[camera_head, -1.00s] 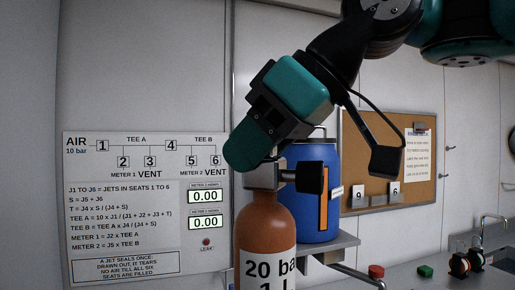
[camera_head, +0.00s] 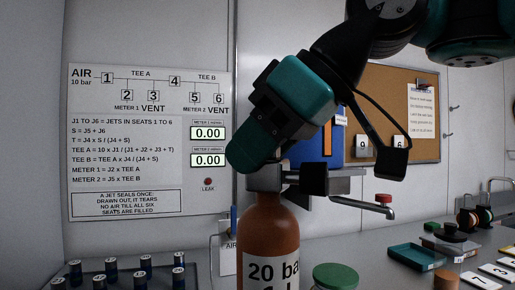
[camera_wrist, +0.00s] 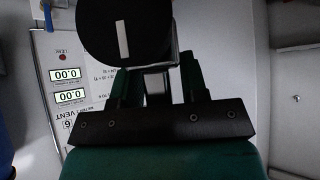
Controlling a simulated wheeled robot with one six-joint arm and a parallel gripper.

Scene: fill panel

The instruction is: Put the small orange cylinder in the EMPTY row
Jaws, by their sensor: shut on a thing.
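The small orange cylinder (camera_head: 271,228) stands upright in the head view, with a white label reading "20 ba…" and "1 L" cut off by the picture's bottom edge. A metal valve block (camera_head: 264,178) with a black knob (camera_head: 312,179) tops it. My gripper (camera_head: 270,172) is shut on this valve block. In the wrist view my gripper (camera_wrist: 160,78) has its green fingers on either side of the metal block, and a black disc with a white stripe (camera_wrist: 123,38) shows beyond. The cylinder's base is out of view. I see no row marked EMPTY.
A wall panel (camera_head: 150,200) with two 0.00 meters stands at left, several small dark cylinders (camera_head: 112,271) below it. A green-lidded jar (camera_head: 335,274) is close by the orange cylinder.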

